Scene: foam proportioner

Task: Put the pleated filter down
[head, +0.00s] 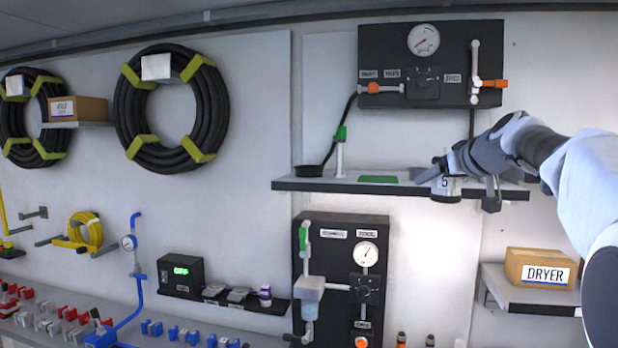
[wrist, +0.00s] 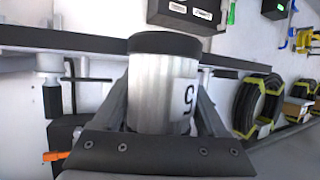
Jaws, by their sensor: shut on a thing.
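My gripper (head: 456,168) is at the right part of the upper shelf (head: 325,184) in the head view. It is shut on the pleated filter (head: 446,190), a pale cylinder with a dark cap and a "5" label. In the wrist view the filter (wrist: 155,85) sits between the two fingers of my gripper (wrist: 160,100), with its dark cap at the top of the picture. In the head view the filter overlaps the shelf's front edge. I cannot tell whether it touches the shelf. My fingers partly hide it.
A green pad (head: 378,179) lies on the shelf left of the filter. A dark gauge panel (head: 395,60) with orange-handled valves hangs above. A second panel (head: 340,262) is below. A DRYER box (head: 540,268) stands on a lower right shelf.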

